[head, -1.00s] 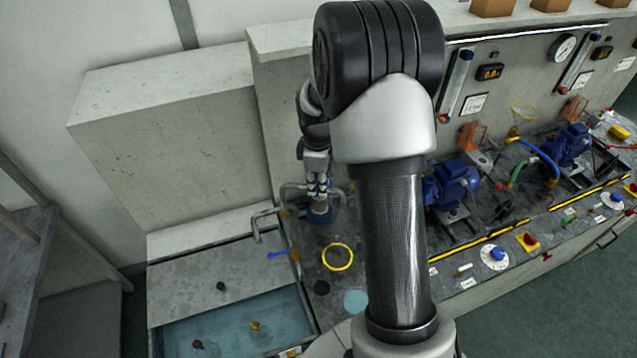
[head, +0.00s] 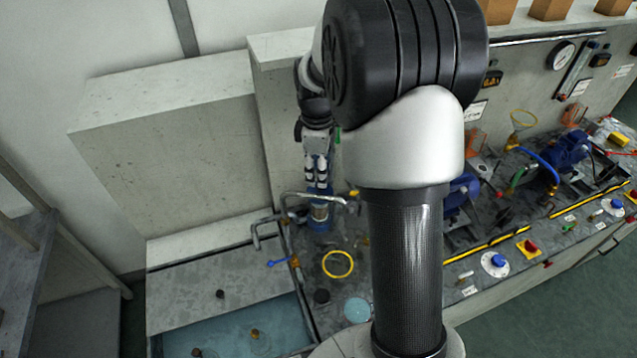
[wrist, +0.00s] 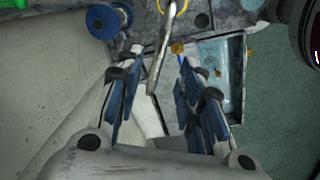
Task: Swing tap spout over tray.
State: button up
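A bent grey metal tap spout (head: 312,196) spans the bench corner beside the basin in the head view. In the wrist view the grey pipe (wrist: 160,58) runs lengthwise between my fingers, with gaps on both sides. My gripper (head: 317,184) points down just above and behind the pipe; it is open in the wrist view (wrist: 154,88), with blue pads apart. The tray, a basin with blue-green water (head: 235,335), lies at the lower left; it also shows in the wrist view (wrist: 222,62). I cannot tell whether a finger touches the pipe.
A blue round object (head: 320,222) stands under the pipe. A second bent pipe (head: 256,236) reaches over the grey slab beside the basin. A blue-handled valve (head: 280,262) and yellow ring (head: 338,264) are near. Blue pumps (head: 570,150) stand to the right.

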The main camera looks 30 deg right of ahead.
jog(key=shift+s+a+r, duration=0.1)
jog(key=shift+r, duration=1.8)
